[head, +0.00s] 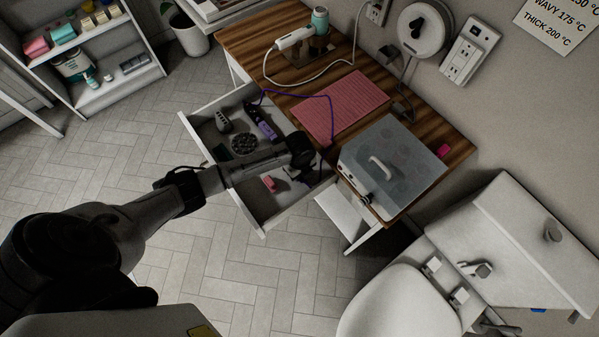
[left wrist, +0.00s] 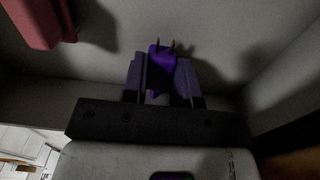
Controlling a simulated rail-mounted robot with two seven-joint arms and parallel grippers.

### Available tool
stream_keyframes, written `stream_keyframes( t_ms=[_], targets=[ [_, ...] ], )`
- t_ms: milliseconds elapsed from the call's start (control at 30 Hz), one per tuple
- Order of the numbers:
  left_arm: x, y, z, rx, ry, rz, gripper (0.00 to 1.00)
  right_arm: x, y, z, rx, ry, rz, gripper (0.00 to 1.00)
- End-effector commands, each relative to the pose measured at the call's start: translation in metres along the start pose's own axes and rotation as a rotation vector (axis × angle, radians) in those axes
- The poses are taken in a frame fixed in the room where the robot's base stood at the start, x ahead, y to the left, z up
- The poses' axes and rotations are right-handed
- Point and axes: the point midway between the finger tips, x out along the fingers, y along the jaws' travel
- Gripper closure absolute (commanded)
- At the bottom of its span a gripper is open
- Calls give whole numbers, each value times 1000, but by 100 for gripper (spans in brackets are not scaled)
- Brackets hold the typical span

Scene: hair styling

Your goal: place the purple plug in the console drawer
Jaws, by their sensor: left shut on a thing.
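The console drawer (head: 262,207) is pulled out from the wooden console in the head view. My left gripper (head: 305,175) is over the drawer's interior, toward its right end. In the left wrist view, my left gripper (left wrist: 161,75) is shut on the purple plug (left wrist: 157,66), whose two metal prongs point away from the gripper. Pale drawer walls surround the plug in that view; whether it touches the drawer floor I cannot tell. In the head view the plug is too dark and small to make out. My right gripper is in neither view.
The drawer also holds a purple styling tool (head: 262,124), a grey item (head: 222,122), a round black item (head: 243,144) and a pink block (head: 269,183).

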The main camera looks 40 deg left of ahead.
Motion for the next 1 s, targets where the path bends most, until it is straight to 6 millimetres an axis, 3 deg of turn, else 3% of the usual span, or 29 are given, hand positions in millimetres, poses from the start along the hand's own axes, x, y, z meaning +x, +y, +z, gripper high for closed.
stream_keyframes(
  t_ms=[167, 567, 600, 867, 1000],
  targets=[
    [13, 0, 0, -1, 1, 0, 96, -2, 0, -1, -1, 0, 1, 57],
    [17, 0, 0, 0, 0, 0, 96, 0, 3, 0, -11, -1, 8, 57],
    [17, 0, 0, 0, 0, 0, 72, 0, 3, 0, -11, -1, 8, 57],
    [17, 0, 0, 0, 0, 0, 48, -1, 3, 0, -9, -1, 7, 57],
    [17, 0, 0, 0, 0, 0, 48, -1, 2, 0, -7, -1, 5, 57]
  ],
)
